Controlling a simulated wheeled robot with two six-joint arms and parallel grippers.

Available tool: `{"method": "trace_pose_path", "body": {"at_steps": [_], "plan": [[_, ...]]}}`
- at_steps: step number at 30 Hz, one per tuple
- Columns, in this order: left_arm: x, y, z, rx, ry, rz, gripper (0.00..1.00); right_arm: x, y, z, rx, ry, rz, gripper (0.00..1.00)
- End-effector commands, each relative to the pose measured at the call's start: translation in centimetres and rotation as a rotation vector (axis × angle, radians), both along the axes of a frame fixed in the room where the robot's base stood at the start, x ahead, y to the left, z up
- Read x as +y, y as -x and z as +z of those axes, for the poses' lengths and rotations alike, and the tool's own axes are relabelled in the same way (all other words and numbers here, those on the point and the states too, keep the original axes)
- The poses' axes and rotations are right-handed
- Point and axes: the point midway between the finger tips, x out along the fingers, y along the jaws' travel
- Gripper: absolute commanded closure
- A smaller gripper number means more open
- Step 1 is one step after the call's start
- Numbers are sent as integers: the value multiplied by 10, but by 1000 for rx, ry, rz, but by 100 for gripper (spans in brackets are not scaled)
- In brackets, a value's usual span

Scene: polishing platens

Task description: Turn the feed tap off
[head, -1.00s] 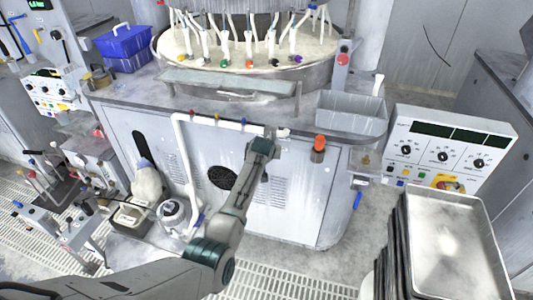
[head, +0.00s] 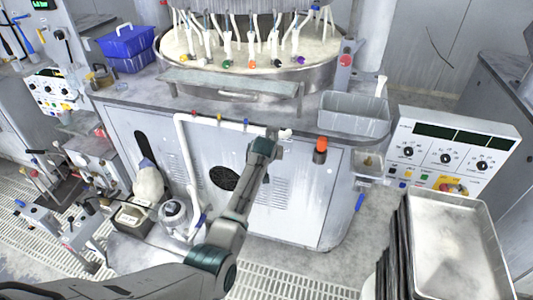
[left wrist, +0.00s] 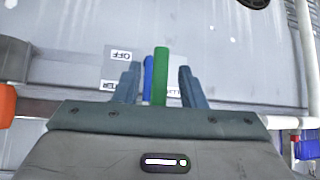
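In the left wrist view a green lever (left wrist: 161,76) and a thinner blue lever (left wrist: 148,78) stand side by side at the machine's front. My left gripper (left wrist: 158,82) is open, with one finger on each side of the pair. A gap shows between the green lever and the right finger; the blue lever is close to the left finger. A label reading OFF (left wrist: 121,56) is beyond the left finger; other labels are partly covered. In the head view my left gripper (head: 266,146) is at the cabinet front below the pipe end and hides the levers. My right gripper is out of view.
A white pipe (head: 178,150) with small coloured valves runs left of the gripper. An orange knob (head: 320,144) is close on its right. A grey bin (head: 355,115) sits on the machine top. Stacked metal trays (head: 450,240) stand at lower right.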

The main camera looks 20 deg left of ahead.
Motion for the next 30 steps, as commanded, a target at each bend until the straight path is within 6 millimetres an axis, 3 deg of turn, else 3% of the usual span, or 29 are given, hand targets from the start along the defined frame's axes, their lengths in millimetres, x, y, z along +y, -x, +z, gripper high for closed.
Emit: {"method": "trace_pose_path", "body": {"at_steps": [15,30], "plan": [[-10,56,55,-1,1,-1,63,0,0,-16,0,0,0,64],[-11,65,65,0,0,-1,63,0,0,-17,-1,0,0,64]]}}
